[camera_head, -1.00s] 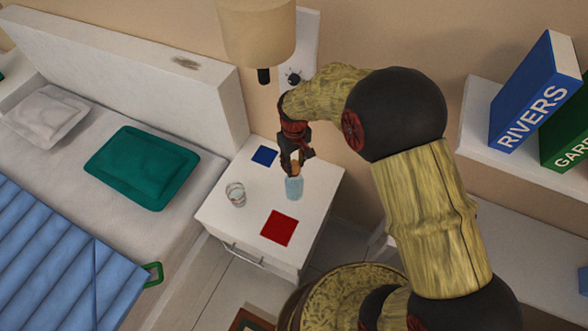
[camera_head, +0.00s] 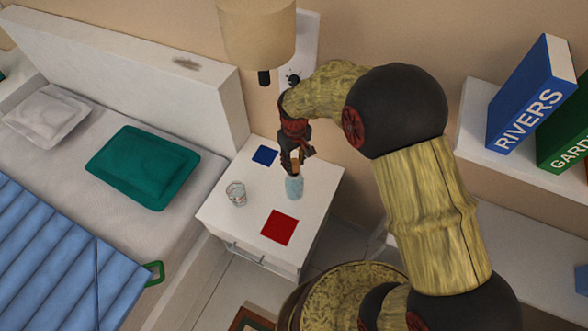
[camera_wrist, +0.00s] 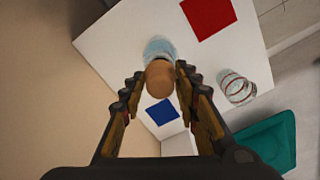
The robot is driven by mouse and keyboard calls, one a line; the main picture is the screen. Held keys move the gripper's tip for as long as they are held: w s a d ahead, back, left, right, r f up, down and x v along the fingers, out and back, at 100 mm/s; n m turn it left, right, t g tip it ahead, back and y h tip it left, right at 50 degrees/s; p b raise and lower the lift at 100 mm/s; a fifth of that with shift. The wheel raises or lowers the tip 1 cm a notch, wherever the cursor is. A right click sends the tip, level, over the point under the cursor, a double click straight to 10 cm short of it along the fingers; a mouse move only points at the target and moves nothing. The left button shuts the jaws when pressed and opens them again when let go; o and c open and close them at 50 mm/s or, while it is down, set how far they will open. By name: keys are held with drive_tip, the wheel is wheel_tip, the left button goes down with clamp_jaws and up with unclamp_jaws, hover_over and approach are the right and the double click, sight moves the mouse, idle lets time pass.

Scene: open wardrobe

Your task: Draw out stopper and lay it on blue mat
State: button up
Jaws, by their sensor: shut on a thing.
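My gripper (camera_head: 295,161) is above the nightstand, pointing down, shut on the brown cork-like stopper (camera_wrist: 160,79). The stopper shows between the fingertips in the wrist view and as a small tan spot in the head view (camera_head: 296,167). The pale blue glass bottle (camera_head: 294,188) stands upright directly below. It also shows behind the stopper in the wrist view (camera_wrist: 157,47). I cannot tell whether the stopper's lower end is clear of the bottle neck. The blue mat (camera_head: 264,155) lies bare at the back left of the nightstand top and shows in the wrist view (camera_wrist: 162,112).
A clear glass (camera_head: 236,194) stands on the left of the white nightstand (camera_head: 225,213). A red mat (camera_head: 278,227) lies bare near the front. A lamp (camera_head: 257,35) hangs on the wall above. The bed is at left, a shelf with books (camera_head: 530,95) at right.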

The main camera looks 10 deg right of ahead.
drive_tip(key=shift+r, duration=0.15)
drive_tip(key=shift+r+p, duration=1.5)
drive_tip(key=shift+r, duration=0.4)
